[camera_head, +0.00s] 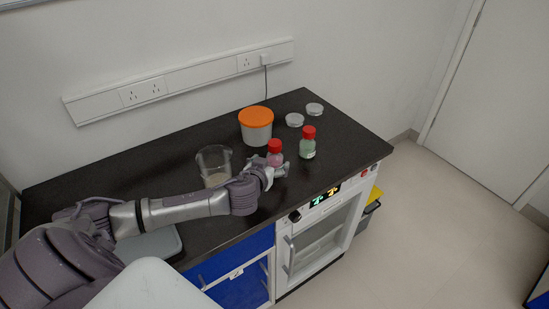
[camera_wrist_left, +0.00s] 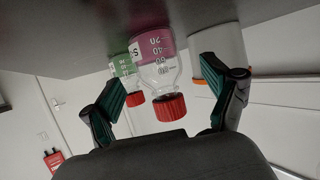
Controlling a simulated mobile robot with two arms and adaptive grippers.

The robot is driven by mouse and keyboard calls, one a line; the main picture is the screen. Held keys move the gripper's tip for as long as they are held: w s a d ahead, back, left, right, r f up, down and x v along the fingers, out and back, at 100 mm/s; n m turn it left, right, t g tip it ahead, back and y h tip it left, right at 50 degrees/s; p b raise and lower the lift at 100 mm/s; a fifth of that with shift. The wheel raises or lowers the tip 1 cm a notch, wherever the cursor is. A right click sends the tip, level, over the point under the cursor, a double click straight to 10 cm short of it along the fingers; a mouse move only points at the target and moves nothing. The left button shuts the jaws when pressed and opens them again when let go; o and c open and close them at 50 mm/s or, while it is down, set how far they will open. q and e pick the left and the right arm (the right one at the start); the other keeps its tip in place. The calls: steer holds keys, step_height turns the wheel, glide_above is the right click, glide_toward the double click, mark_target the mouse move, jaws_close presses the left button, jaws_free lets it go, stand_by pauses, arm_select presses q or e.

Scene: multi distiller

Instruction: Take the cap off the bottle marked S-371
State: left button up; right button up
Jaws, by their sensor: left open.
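A bottle with pink contents and a red cap (camera_head: 275,153) stands on the black bench. A bottle with green contents and a red cap (camera_head: 308,144) stands to its right, apart from it. My left gripper (camera_head: 276,171) is at the pink bottle, partly covering its lower front. In the left wrist view, which is upside down, the open fingers are on either side of the pink bottle (camera_wrist_left: 158,65), with its red cap between them and nothing gripped. The green bottle (camera_wrist_left: 124,68) is behind it. A label edge with an "S" shows on the pink bottle; the full marking is not readable. My right gripper is out of view.
A glass beaker (camera_head: 214,165) stands close left of the gripper. A white tub with an orange lid (camera_head: 256,127) is behind the pink bottle. Two small clear dishes (camera_head: 295,120) (camera_head: 314,109) lie at the back right. An appliance with a lit display (camera_head: 325,197) is under the bench front.

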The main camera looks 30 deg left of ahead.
mark_target(272, 149)
arm_select(q)
steer(key=x, duration=0.4)
steer(key=shift+w+d+r+p, duration=0.1)
steer(key=shift+p, duration=0.2)
steer(key=shift+c, duration=0.8)
steer(key=shift+r, duration=0.1)
steer(key=c, duration=1.3)
steer(key=shift+o, duration=0.2)
steer(key=shift+r, duration=0.6)
step_height(272, 149, up, 3)
steer(key=shift+f+b, duration=0.1)
steer(key=shift+b, duration=0.25)
steer(key=d+r+b, duration=0.1)
steer(key=d+r, duration=0.6)
steer(key=d, duration=0.4)
steer(key=shift+d+b, duration=0.35)
